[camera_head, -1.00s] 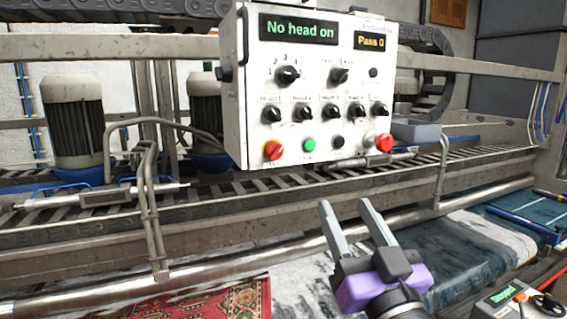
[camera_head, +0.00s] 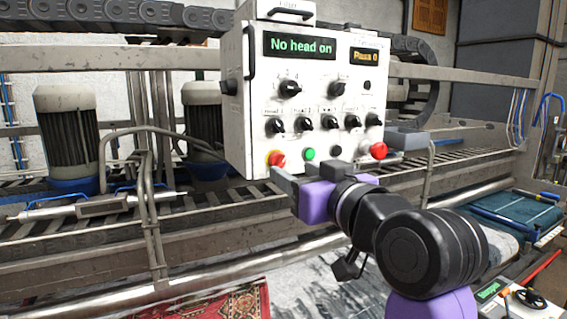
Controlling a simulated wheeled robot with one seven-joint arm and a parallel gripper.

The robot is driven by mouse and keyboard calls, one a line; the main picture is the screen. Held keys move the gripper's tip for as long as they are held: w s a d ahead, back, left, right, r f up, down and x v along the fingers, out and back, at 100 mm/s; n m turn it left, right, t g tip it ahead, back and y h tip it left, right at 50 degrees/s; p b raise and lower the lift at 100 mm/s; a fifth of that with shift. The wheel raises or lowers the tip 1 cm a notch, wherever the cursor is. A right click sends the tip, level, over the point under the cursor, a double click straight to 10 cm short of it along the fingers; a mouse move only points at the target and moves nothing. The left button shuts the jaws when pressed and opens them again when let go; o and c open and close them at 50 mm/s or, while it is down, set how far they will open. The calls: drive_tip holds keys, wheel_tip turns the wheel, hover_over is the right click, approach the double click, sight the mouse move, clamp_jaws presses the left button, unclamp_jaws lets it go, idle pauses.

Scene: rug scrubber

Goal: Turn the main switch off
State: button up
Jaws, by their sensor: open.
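The white control panel (camera_head: 307,109) faces me, its display reading "No head on" and a smaller amber one beside it.
Right of the red knob sit a green button (camera_head: 309,154), a black button (camera_head: 336,150) and a red mushroom button (camera_head: 378,150). Several black selector knobs fill the panel above. A metal rail (camera_head: 110,292) and a roller conveyor run below. A motor (camera_head: 67,130) stands left.

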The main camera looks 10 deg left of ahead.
sight(282, 164)
drive_tip(key=p+x, duration=0.1)
drive_tip(key=x, duration=0.5)
clamp_jaws()
